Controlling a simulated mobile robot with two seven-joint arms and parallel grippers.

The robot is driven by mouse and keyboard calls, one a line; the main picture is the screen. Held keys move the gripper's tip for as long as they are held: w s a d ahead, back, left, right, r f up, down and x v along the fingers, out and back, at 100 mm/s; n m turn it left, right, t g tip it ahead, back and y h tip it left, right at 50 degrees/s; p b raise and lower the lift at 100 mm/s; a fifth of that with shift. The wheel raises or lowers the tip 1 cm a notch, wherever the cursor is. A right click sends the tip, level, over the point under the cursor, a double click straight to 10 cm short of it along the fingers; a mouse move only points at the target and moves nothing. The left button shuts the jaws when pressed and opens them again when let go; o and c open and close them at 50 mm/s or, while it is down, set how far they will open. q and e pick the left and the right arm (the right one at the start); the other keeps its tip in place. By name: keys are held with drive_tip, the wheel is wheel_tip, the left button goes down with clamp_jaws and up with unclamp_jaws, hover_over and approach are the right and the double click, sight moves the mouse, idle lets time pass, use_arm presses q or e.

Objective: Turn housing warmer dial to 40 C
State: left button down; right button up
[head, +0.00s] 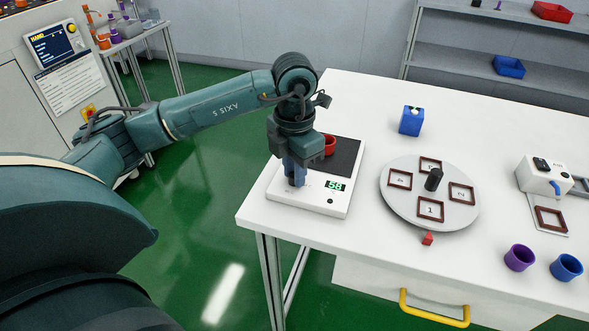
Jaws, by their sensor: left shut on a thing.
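The housing warmer (316,200) is a white box with a dark top plate at the left end of the white table. Its green display (335,186) seems to read 58. My left gripper (295,180) points down at the left front of the warmer and is shut on the dial there. The dial itself is hidden by the fingers. A red cup-like part (329,144) stands on the warmer's dark plate, partly behind my gripper. My right gripper is not in view.
A grey round turntable (400,214) with brown square frames and a black knob stands right of the warmer. A blue block (411,121) is behind it. A purple cup (519,257), a blue cup (566,267) and a white device (545,176) stand at right.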

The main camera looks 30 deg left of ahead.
use_arm(q)
drive_tip(key=shift+n, duration=0.6)
drive_tip(key=c, duration=1.3)
unclamp_jaws()
drive_tip(key=shift+o, duration=0.2)
wheel_tip(320, 180, up, 13)
drive_tip(key=p, duration=0.1)
drive_tip(key=shift+r+p, duration=0.15)
drive_tip(key=shift+p, duration=0.15)
